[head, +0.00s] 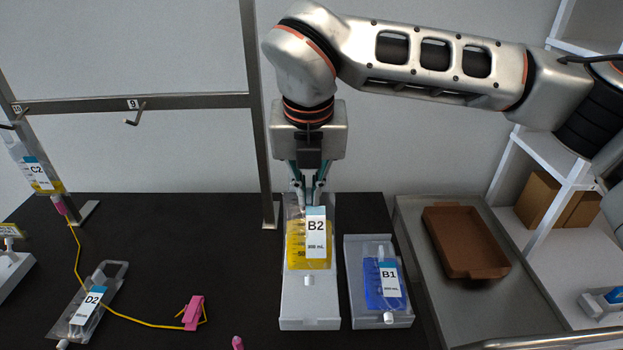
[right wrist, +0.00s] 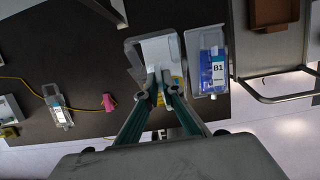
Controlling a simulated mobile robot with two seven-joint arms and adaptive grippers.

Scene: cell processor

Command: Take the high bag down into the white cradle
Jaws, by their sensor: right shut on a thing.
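The bag B2 (head: 296,243) holds yellow liquid and has a white and blue label. My right gripper (head: 306,198) is shut on its top end, from above. The bag is in front of the long white cradle (head: 310,310), its lower end over the cradle's middle; I cannot tell whether it rests on it. In the right wrist view the fingertips (right wrist: 158,92) are at the near end of the cradle (right wrist: 150,50), with a little yellow of the bag (right wrist: 177,82) beside them. My left gripper is not in view.
Bag B1 (head: 371,285), blue, lies in a grey-white tray (head: 357,318) just right of the cradle. Hook 9 (head: 134,116) on the rail is empty. Bag C2 (head: 35,170) hangs at left. Bag D2 (head: 88,308), a yellow tube and a pink clamp (head: 193,313) lie on the black table.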

